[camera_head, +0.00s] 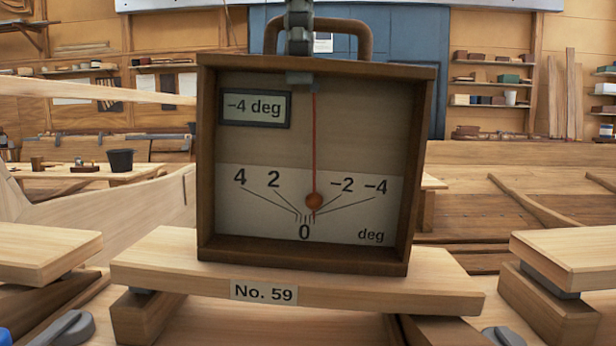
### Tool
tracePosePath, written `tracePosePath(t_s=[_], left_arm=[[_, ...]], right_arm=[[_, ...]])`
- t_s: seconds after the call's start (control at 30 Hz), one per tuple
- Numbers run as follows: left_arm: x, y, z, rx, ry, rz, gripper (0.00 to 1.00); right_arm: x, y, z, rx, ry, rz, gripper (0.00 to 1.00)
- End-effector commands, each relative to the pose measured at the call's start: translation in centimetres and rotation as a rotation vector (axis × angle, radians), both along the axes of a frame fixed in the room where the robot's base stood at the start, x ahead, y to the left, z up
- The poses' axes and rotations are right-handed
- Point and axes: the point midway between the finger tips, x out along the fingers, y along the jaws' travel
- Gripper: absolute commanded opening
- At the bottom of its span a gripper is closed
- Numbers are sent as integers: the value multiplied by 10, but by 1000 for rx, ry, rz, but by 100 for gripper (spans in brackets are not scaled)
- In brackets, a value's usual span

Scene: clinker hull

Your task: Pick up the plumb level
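The plumb level (310,140) is a square brown wooden case in the middle of the head view, with a red plumb line, a round bob and a dial. Its display reads -4 deg. It appears to rest on a plank (370,294) labelled No. 59, and both tilt slightly down to the right. A brown arched handle (364,42) tops the case. My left gripper (300,58) comes down from above, in front of the handle's middle, its tip overlapping the case's top edge. It shows edge-on, so its grip on the handle is hidden. My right gripper is not in view.
Other planks on blocks stand at left (38,252) and right (570,255). Grey rounded parts show at the bottom left and bottom right edges. Behind are a bench with a dark bucket (121,160), hull timbers and wall shelves.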

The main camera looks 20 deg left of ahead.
Motion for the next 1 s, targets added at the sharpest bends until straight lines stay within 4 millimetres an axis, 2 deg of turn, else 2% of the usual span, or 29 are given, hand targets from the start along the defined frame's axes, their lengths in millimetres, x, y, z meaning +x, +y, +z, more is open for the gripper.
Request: tracePosePath(t_s=[0.4,0.73,1.0], left_arm=[[-2,-6,-46,-1,4,-2,33],[-2,-6,-51,-1,-1,1,33],[-2,-7,-50,-1,-1,0,0]], right_arm=[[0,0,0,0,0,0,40],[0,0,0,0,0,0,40],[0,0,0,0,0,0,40]])
